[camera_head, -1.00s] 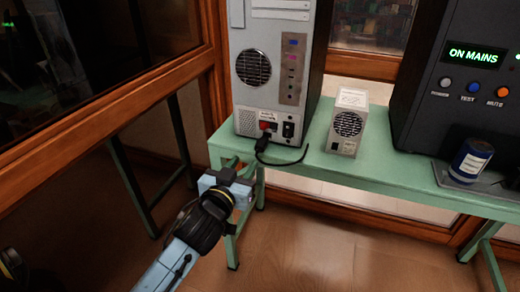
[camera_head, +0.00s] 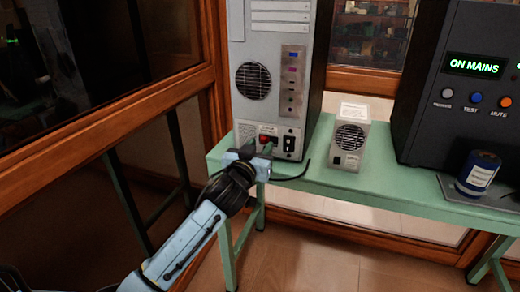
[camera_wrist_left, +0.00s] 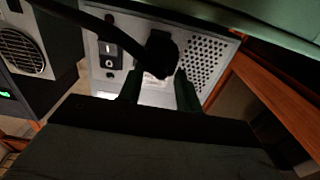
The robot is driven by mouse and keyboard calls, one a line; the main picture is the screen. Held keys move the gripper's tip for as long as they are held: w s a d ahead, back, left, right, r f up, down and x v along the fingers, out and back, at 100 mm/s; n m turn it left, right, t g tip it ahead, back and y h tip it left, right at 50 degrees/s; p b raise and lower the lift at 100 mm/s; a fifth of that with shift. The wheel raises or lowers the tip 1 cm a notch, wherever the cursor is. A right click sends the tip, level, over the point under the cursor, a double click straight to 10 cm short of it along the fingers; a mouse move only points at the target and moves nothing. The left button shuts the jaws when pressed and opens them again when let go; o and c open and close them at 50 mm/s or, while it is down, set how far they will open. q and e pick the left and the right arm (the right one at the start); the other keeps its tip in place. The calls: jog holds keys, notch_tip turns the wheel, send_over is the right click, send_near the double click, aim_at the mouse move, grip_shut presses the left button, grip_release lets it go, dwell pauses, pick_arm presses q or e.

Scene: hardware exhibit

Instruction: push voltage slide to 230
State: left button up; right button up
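The grey computer tower (camera_head: 268,30) stands on the green bench with its rear panel towards me. The red voltage slide (camera_head: 267,139) is low on that panel, between a vent grille and a black power switch (camera_head: 289,144). My left gripper (camera_head: 264,152) is in front of the panel, just below the slide. In the left wrist view its two dark green fingers (camera_wrist_left: 158,92) are apart, with a pale patch of panel between them. A black power plug (camera_wrist_left: 160,52) shows just beyond the fingers. The slide cannot be made out there. Contact with the panel cannot be told. My right gripper is not in view.
A black power cord (camera_head: 294,176) trails over the green bench (camera_head: 390,190). A small fan unit (camera_head: 349,140), a dark cabinet (camera_head: 460,120) reading "ON MAINS" and a blue can (camera_head: 478,172) stand to the right. A wood-framed glass wall (camera_head: 110,105) is close on the left.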

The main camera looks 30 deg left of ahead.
pick_arm(q)
jog(key=shift+w+a, duration=0.1)
jog(key=shift+w, duration=0.35)
grip_shut()
